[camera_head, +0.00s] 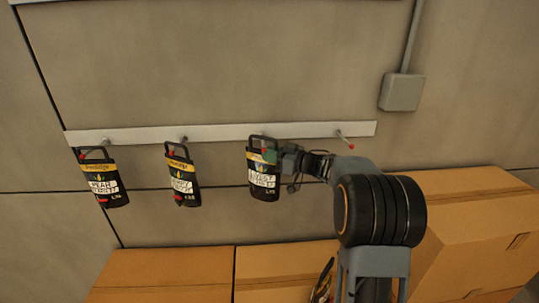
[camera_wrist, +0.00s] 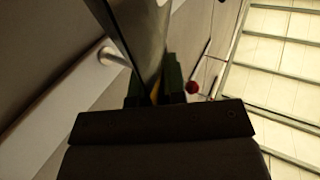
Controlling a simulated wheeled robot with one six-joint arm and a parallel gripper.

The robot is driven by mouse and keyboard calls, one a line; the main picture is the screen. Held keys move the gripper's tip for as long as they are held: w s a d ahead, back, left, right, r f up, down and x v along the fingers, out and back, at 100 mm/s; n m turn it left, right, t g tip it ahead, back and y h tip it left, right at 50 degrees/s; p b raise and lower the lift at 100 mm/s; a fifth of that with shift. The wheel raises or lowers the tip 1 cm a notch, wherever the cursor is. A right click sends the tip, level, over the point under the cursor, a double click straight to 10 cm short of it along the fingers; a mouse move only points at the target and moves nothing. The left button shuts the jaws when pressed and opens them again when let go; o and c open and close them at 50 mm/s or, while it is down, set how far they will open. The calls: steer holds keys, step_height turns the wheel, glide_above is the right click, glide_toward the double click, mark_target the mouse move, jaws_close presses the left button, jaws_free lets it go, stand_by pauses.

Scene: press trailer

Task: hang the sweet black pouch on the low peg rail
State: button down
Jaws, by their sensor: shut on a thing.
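The low peg rail (camera_head: 220,132) is a pale strip on the wall with red-tipped pegs. A black pouch with a yellow band and white label (camera_head: 263,181) is at its third peg from the left; the label print is too small to read surely. My gripper (camera_head: 270,154) is shut on this pouch near its top handle. Whether the handle loop sits around the peg is hidden by the gripper. In the wrist view the gripper fingers (camera_wrist: 155,88) close on the pouch's edge-on sheet (camera_wrist: 143,30), with a red peg tip (camera_wrist: 192,87) just to the right.
Two similar black pouches hang at the left, one (camera_head: 103,186) at the first peg and one (camera_head: 183,184) at the second. The rightmost peg (camera_head: 345,140) is bare. Cardboard boxes (camera_head: 165,268) stand below along the wall. A grey junction box (camera_head: 402,92) is at upper right.

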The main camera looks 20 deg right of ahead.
steer(key=shift+d+r, duration=0.1)
steer(key=shift+r, duration=0.05)
steer(key=shift+w+f, duration=0.25)
steer(key=shift+f, duration=0.3)
stand_by(0.4)
